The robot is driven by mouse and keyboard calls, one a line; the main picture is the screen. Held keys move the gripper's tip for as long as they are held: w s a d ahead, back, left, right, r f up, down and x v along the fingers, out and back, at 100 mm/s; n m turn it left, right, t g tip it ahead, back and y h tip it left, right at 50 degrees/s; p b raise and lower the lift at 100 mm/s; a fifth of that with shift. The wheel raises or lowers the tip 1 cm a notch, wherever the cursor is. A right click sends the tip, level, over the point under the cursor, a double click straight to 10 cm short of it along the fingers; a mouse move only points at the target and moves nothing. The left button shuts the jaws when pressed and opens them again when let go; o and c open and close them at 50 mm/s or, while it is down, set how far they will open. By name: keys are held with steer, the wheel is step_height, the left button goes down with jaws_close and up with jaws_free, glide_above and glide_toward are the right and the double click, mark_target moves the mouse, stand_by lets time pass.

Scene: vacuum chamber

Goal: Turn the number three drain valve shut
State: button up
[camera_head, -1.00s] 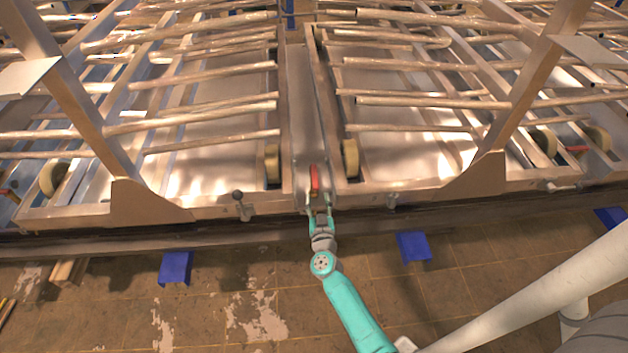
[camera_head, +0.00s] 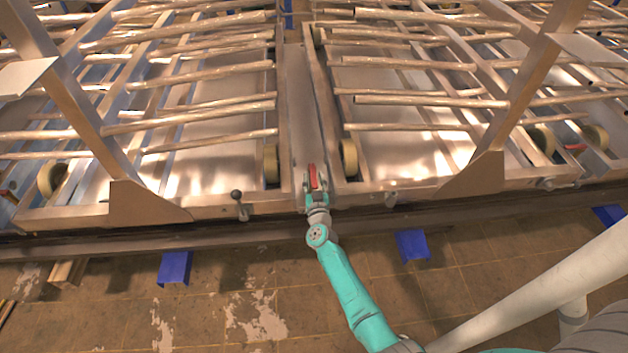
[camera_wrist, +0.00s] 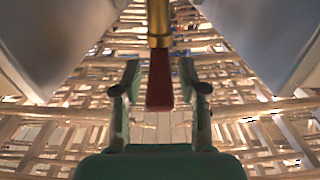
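The drain valve's red handle (camera_head: 314,178) stands between the two metal frames at their front edge in the head view. In the wrist view the red handle (camera_wrist: 159,88) hangs below a brass-coloured stem (camera_wrist: 159,22). My gripper (camera_head: 316,184) is at the handle in the head view. In the wrist view my gripper (camera_wrist: 160,84) is open, with one finger on each side of the handle. A gap shows between the handle and each finger. No number on the valve can be read.
Metal frames with many pipes and yellowish wheels (camera_head: 349,158) stand left and right of the narrow channel (camera_head: 302,100). A small lever with a dark knob (camera_head: 238,196) is on the left frame's front rail. Blue supports (camera_head: 412,245) sit on the tiled floor.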

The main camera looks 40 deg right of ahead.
jaws_close()
steer(key=shift+w+a+r+m+g+h, duration=0.15)
steer(key=shift+w+a+m+g+h, duration=0.2)
steer(key=shift+h, duration=0.25)
steer(key=shift+w+a+m+g+h, duration=0.15)
steer(key=shift+m+g+h, duration=0.45)
steer(key=shift+g, duration=0.05)
steer(key=shift+w+a+m+g+h, duration=0.1)
steer(key=shift+a+m+g+h, duration=0.05)
steer(key=shift+m+g+h, duration=0.45)
steer(key=shift+o, duration=1.7)
jaws_free()
